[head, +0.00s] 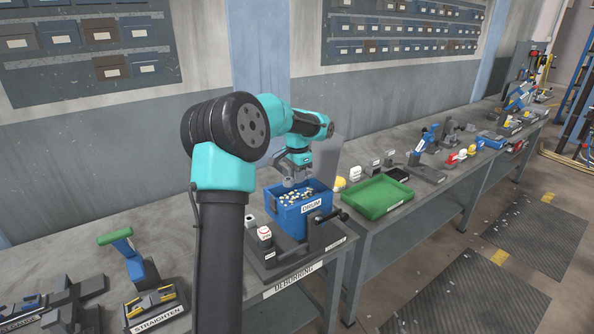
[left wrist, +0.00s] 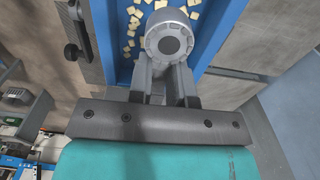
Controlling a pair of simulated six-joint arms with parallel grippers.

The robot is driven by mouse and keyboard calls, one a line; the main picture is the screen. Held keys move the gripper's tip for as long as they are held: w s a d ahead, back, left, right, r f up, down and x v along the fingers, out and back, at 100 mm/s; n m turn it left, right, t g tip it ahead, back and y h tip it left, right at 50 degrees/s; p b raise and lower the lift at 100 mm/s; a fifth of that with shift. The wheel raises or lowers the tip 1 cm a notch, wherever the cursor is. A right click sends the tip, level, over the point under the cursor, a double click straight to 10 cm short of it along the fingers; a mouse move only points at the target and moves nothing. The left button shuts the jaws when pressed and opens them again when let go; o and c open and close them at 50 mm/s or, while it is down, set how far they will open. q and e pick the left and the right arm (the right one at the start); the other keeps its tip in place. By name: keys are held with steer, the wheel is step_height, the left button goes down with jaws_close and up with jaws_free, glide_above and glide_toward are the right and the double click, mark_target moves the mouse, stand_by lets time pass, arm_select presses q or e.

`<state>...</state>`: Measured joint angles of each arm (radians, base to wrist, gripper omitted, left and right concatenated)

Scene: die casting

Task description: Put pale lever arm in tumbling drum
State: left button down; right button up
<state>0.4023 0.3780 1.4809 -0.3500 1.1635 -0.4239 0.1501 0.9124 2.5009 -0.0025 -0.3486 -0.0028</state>
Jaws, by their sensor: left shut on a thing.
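The blue tumbling drum (head: 287,220), labelled DRUM, stands open-topped on the deburring bench and holds many small pale chips. Its blue wall also shows in the left wrist view (left wrist: 225,35). My left gripper (head: 297,178) is over the drum's opening. In the left wrist view, its fingers (left wrist: 166,88) are shut on a light grey piece with a round, ribbed end (left wrist: 168,38), which I take to be the pale lever arm. The piece is above the chips; the rest of its shape is hidden. My right gripper is not in view.
A black crank handle (head: 330,216) sticks out at the drum's right side. A green tray (head: 376,197) stands to the right. A straightening fixture (head: 152,300) is at the lower left.

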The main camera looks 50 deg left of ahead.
mark_target(297, 200)
arm_select(q)
steer(key=shift+f, duration=3.1)
steer(key=c, duration=1)
jaws_free()
steer(key=shift+o, duration=0.2)
steer(key=shift+r, duration=0.1)
step_height(297, 200, up, 17)
steer(key=shift+r, duration=0.15)
